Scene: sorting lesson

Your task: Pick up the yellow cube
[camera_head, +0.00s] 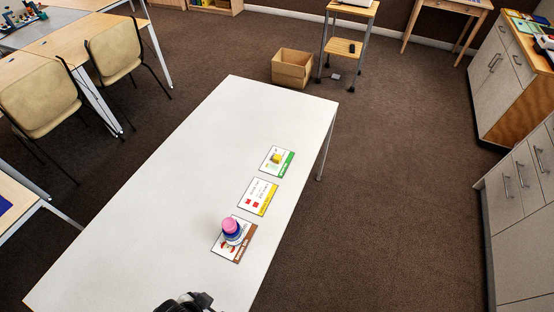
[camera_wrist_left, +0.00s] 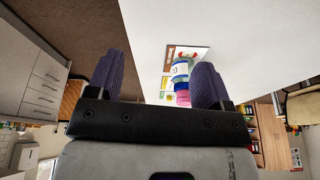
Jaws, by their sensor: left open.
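A small yellow block-like shape (camera_head: 276,158) shows on the green-edged card (camera_head: 284,166) at the far end of the row on the white table. At this size I cannot tell whether it is a solid cube or printed. My left gripper (camera_wrist_left: 158,72) is open and empty in the left wrist view, its two dark fingers wide apart. A stack of pink, blue and white pieces (camera_wrist_left: 182,80) appears beyond and between the fingers, upside down there. A black part of my arm or gripper shows at the bottom edge of the head view. My right gripper is not identifiable.
The pink-topped stack (camera_head: 231,227) stands on the brown-edged card (camera_head: 240,252), nearest me. A yellow-edged card (camera_head: 263,206) lies between. The left and far parts of the white table (camera_head: 160,190) are clear. A cardboard box (camera_head: 292,68) sits on the floor beyond.

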